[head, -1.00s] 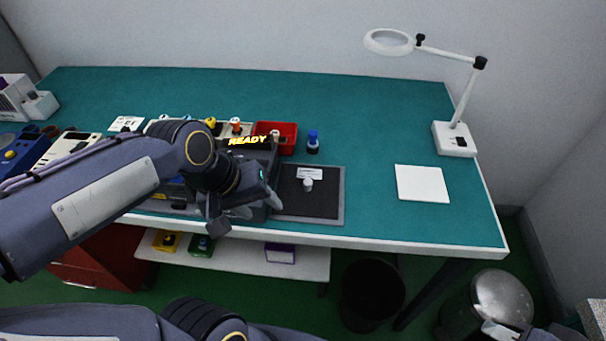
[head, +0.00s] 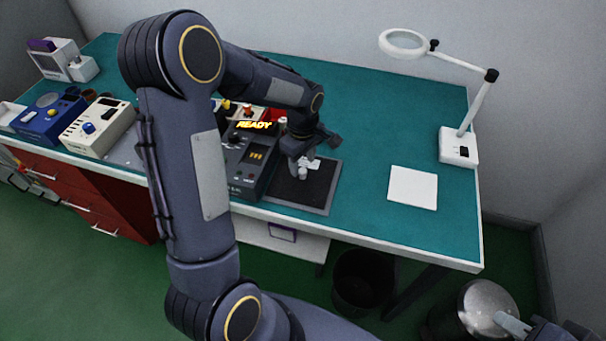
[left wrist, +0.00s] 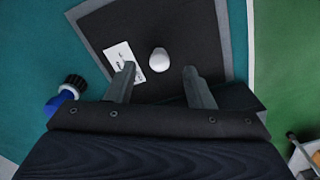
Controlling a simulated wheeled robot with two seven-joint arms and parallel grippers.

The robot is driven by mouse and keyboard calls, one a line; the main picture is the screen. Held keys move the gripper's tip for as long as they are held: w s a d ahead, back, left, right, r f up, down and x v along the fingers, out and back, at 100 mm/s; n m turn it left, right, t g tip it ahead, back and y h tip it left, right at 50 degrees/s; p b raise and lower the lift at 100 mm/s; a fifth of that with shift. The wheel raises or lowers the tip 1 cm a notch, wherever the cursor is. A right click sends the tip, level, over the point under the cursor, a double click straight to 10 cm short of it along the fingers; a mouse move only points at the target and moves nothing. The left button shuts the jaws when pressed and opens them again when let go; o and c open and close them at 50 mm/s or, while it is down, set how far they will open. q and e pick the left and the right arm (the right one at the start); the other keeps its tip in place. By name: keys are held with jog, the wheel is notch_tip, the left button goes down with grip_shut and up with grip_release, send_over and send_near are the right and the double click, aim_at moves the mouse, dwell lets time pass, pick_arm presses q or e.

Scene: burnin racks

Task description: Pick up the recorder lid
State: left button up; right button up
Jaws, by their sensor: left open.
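The recorder (head: 250,158), a dark box with a lit READY sign, stands on the green bench. Beside it lies a flat black panel with a grey border (head: 325,192), apparently the lid; it also shows in the left wrist view (left wrist: 195,30). A white knob (left wrist: 158,60) and a white label (left wrist: 124,58) are on it. My left gripper (head: 303,163) is over the panel. In the left wrist view its open fingers (left wrist: 160,80) point toward the knob, one to each side, with nothing held. My right gripper (head: 512,325) is partly visible at the lower right; its jaws are unclear.
A white pad (head: 413,188) and a magnifier lamp (head: 458,146) stand to the right. A blue-bodied, black-capped item (left wrist: 66,95) is near the panel. Cream (head: 98,128) and blue (head: 48,120) devices are at left. The bench is clear between panel and pad.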

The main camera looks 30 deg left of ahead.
aim_at(303, 174)
pick_arm(q)
jog(key=shift+f, duration=1.45)
grip_shut()
